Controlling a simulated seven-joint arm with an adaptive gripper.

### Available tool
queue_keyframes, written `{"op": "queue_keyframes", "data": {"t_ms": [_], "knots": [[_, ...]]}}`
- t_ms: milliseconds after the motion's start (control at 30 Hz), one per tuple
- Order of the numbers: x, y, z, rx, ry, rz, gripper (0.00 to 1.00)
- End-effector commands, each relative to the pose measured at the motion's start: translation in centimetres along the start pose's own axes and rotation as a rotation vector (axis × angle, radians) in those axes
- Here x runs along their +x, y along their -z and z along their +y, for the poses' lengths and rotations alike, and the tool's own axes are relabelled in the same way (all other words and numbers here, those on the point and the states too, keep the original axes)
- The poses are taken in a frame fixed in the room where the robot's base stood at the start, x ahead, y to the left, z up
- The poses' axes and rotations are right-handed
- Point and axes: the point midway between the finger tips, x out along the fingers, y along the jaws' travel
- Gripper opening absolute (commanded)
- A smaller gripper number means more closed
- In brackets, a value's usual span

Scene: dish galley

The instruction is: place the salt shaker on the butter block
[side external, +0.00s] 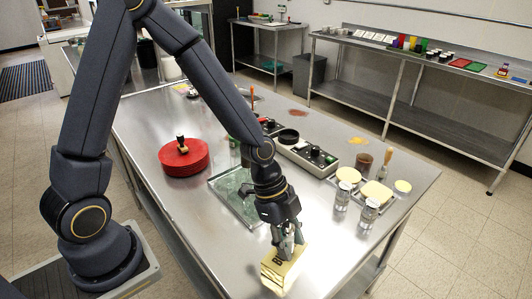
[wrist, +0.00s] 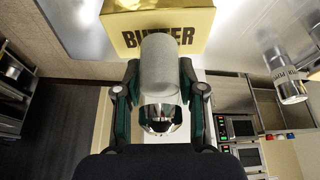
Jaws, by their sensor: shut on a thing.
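The butter block (side external: 279,275) is a gold-wrapped box at the front edge of the steel table. It also shows at the top of the wrist view (wrist: 198,19), with "BUTTER" printed on its face. My gripper (wrist: 160,75) is shut on the salt shaker (wrist: 160,62), a pale cylinder with a shiny metal cap facing the wrist camera. In the side view my gripper (side external: 288,245) is right over the butter block and mostly hides the shaker. The shaker's far end overlaps the block in the wrist view; I cannot tell whether they touch.
Two clear shakers with metal tops (side external: 342,194) (side external: 368,213) stand to the right, near a tray with pale round items (side external: 348,174). A glass tray (side external: 232,200) lies behind my gripper. A red round container (side external: 184,158) stands at left.

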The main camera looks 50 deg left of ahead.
Motion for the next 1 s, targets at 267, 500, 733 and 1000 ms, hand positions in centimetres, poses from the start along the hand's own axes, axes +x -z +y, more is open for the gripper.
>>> {"op": "queue_keyframes", "data": {"t_ms": [267,500,733,1000], "knots": [[0.47,-0.20,0.00,0.000,0.001,0.000,0.01],[0.71,-0.31,-0.02,0.000,0.002,0.000,0.48],[0.70,-0.31,-0.01,0.000,0.001,0.000,0.65],[0.40,-0.18,-0.02,0.001,0.002,0.000,0.65]]}}
